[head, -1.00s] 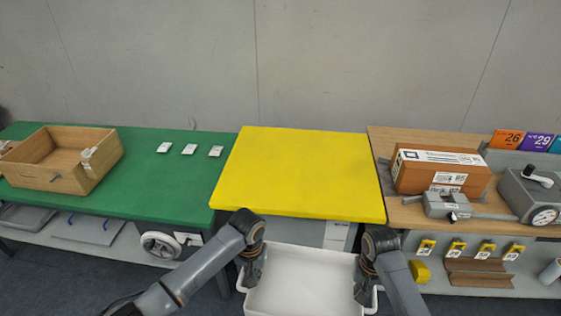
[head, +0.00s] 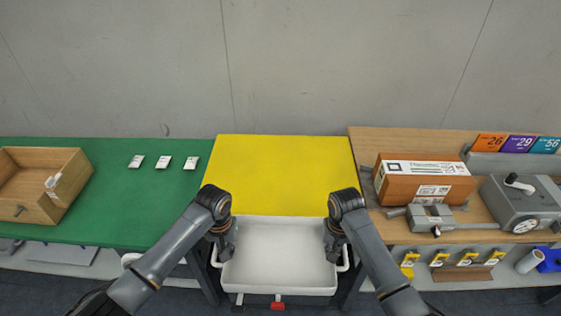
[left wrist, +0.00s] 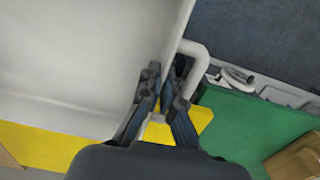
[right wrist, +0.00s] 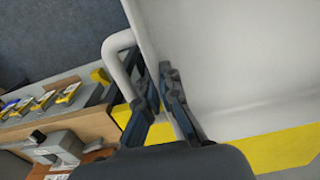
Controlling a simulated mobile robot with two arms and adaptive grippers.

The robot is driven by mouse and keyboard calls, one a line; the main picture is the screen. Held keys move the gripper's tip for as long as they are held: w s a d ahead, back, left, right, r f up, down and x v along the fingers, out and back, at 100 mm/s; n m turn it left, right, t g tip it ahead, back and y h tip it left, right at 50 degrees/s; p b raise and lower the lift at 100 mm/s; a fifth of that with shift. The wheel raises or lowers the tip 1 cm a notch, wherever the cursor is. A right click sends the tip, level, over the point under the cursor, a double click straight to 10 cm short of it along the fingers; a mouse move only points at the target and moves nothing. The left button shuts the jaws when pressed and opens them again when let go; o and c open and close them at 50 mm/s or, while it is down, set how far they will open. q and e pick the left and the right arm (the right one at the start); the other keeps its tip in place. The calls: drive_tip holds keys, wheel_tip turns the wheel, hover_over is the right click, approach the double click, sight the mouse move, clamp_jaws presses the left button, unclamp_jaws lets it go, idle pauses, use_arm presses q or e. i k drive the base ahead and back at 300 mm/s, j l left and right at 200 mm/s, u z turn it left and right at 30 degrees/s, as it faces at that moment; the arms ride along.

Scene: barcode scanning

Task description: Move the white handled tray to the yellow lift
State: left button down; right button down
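The white handled tray (head: 280,262) is empty and level, in front of the yellow lift (head: 285,175). In the head view its far rim meets the front edge of the yellow top; I cannot tell whether they touch. My left gripper (head: 224,250) is shut on the handle at the tray's left side, also seen in the left wrist view (left wrist: 165,85). My right gripper (head: 334,250) is shut on the handle at the right side, also seen in the right wrist view (right wrist: 160,90). The fingers partly hide the handles. The yellow top is bare.
Left is a green table (head: 125,205) with a wooden box (head: 75,185) and small white items (head: 164,162). Right is a wooden bench (head: 365,150) with an orange-brown box (head: 425,183) and a grey device (head: 520,205). A grey wall stands behind.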

sight(282, 191)
drive_tip(key=i, duration=1)
